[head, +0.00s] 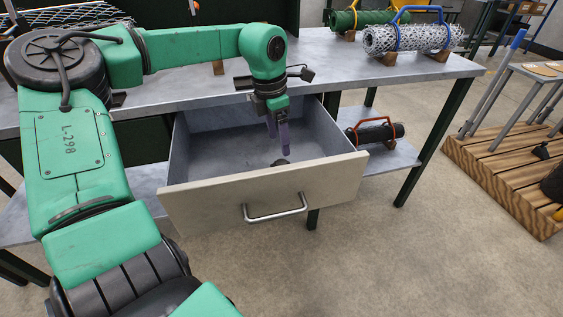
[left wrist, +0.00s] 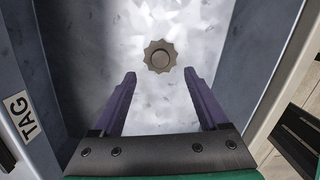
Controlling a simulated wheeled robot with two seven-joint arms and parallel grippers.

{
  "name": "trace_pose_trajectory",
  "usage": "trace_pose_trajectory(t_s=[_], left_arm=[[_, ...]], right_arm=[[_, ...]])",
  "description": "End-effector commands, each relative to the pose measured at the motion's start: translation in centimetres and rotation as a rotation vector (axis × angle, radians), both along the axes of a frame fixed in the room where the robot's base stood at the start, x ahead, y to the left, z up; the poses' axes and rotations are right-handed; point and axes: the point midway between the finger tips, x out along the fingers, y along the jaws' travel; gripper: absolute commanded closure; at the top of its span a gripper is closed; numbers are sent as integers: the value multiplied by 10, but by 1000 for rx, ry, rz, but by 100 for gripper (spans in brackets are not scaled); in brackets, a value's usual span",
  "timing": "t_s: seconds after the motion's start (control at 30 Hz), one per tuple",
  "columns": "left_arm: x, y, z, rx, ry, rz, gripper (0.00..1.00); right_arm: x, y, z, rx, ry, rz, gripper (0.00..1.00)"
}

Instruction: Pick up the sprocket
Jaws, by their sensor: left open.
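The sprocket (left wrist: 160,56) is a small dark brown toothed disc with a raised round hub. It lies on the floor of the open drawer (head: 262,190). In the head view the sprocket (head: 280,162) shows as a small dark spot low in the drawer. My left gripper (head: 278,142) points down into the drawer, above and near the sprocket. In the left wrist view its two purple fingers (left wrist: 160,78) are apart and empty, with the sprocket just beyond the tips, between their lines. My right gripper is not in view.
The drawer's front has a metal handle (head: 275,211), and its walls stand close around my left gripper. Rolled mesh bundles, one green (head: 365,18) and one silver (head: 412,38), lie on the bench (head: 440,68). A dark roll (head: 375,133) lies on the lower shelf.

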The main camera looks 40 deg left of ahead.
Motion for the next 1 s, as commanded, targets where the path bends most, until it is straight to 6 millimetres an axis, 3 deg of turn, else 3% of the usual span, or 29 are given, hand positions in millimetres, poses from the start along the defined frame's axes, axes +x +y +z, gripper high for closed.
trace_pose_trajectory(t_s=[0.03,0.17,0.4,0.67,0.87,1.0], left_arm=[[1,-1,-13,-1,3,-1,23],[2,-1,-28,-1,1,0,23],[4,-3,-72,0,2,0,23],[6,-3,-76,0,-1,0,23],[6,-3,-76,0,-1,0,100],[6,-3,-75,0,-2,0,100]], right_arm=[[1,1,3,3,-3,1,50],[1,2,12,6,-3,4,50],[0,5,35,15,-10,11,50],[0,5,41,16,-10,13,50],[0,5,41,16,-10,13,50],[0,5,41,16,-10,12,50]])
